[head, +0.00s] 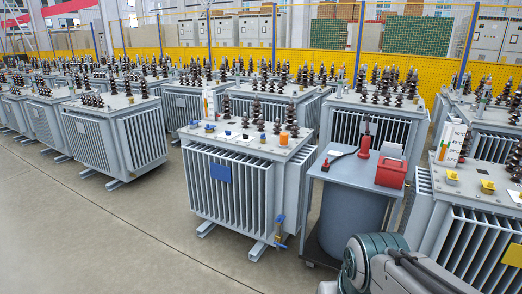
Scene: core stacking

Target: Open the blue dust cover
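A blue rectangular plate (221,172) is on the front fins of the nearest grey transformer (238,146). A small blue cap (210,128) sits on that transformer's top. A blue valve-like part (280,231) is low at its right front corner. I cannot tell which of these blue parts is the dust cover, or whether any cover is open or shut. Part of my arm shows at the bottom right, apart from this transformer. My gripper's fingertips do not show.
A grey cart (350,182) beside the transformer carries a red box (391,172) and a red-handled tool (365,143). Another transformer (478,210) stands at the right. More stand behind and left. Bare floor (110,235) lies at the left front.

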